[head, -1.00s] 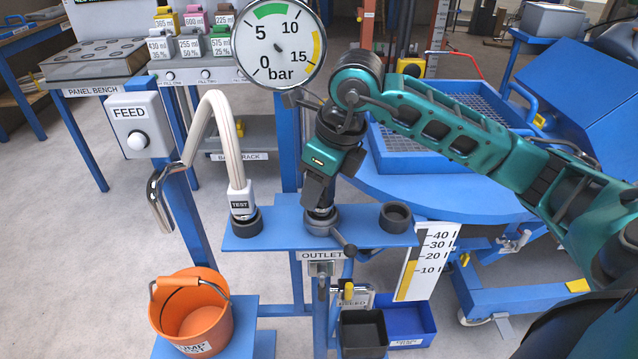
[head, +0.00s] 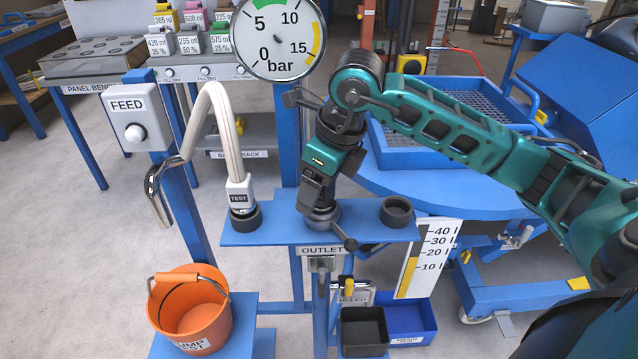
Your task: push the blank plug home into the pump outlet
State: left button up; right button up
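The pump outlet (head: 322,217) is a grey round fitting with a side lever, in the middle of the blue shelf, above the OUTLET label (head: 321,251). My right gripper (head: 319,206) points down with its fingers right at the top of this fitting. The blank plug cannot be made out; the fingers and the fitting hide whatever is between them. Whether the fingers are open or shut does not show. My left gripper is not in view.
A TEST hose (head: 238,190) stands in a dark socket on the shelf's left, and an empty dark socket (head: 396,211) is on its right. The pressure gauge (head: 278,38) is behind. An orange bucket (head: 190,310) and small bins (head: 405,320) are lower down.

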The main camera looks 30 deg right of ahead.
jog(key=shift+s+d+r, duration=0.1)
jog(key=shift+r, duration=0.55)
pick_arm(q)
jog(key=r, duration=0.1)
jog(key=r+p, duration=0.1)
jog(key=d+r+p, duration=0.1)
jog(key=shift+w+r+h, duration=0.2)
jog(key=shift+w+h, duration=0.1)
pick_arm(e)
jog(key=v, duration=1.1)
jog(key=shift+r, duration=0.3)
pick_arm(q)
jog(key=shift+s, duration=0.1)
pick_arm(e)
jog(key=shift+s, duration=0.2)
